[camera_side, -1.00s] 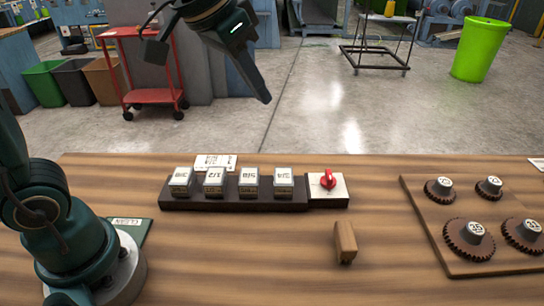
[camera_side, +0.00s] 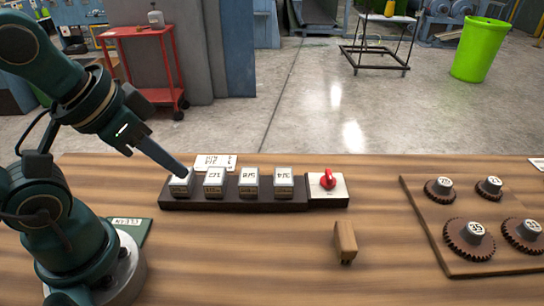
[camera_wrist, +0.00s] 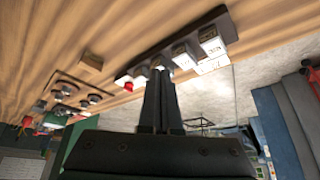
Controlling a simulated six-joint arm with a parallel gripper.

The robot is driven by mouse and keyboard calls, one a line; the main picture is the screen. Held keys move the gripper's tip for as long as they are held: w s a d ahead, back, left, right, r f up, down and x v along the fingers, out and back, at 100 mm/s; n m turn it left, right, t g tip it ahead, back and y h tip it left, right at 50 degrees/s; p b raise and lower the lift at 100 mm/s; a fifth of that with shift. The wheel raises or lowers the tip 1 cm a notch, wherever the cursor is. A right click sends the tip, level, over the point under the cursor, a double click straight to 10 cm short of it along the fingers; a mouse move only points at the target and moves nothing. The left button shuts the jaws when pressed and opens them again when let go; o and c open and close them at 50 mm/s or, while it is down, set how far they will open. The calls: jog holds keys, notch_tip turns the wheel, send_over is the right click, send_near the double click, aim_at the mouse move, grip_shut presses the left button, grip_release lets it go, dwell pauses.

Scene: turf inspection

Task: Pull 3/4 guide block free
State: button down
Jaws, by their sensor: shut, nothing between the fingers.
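The 3/4 guide block (camera_side: 284,182) is a pale block with a white top label. It sits upright at the right end of a row of similar blocks on a dark rail (camera_side: 235,206), beside the white plate with the red knob (camera_side: 328,180). My gripper (camera_side: 184,173) is shut and empty. Its tip is at the leftmost block (camera_side: 179,187), at the far end of the row from the 3/4 block; I cannot tell whether it touches. In the wrist view the shut fingers (camera_wrist: 160,75) partly cover the row.
A white card (camera_side: 215,161) lies behind the rail. A wooden block (camera_side: 345,241) stands in front of it on the table. A board with several gears (camera_side: 440,250) is at the right. A green "CLEAN" mat (camera_side: 136,228) lies near my base. The front middle of the table is clear.

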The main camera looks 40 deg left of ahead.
jog(key=c, duration=0.6)
grip_release()
jog(key=shift+s, duration=0.1)
jog(key=o, duration=0.6)
jog(key=r+m, duration=0.1)
jog(key=w+r+m, duration=0.1)
jog(key=shift+w+r, duration=0.25)
jog(key=shift+r, duration=0.05)
jog(key=m+g, duration=0.6)
jog(key=m, duration=0.1)
send_over(283, 176)
notch_tip(283, 176, down, 10)
jog(key=shift+w+r, duration=0.1)
jog(key=shift+f, duration=2.7)
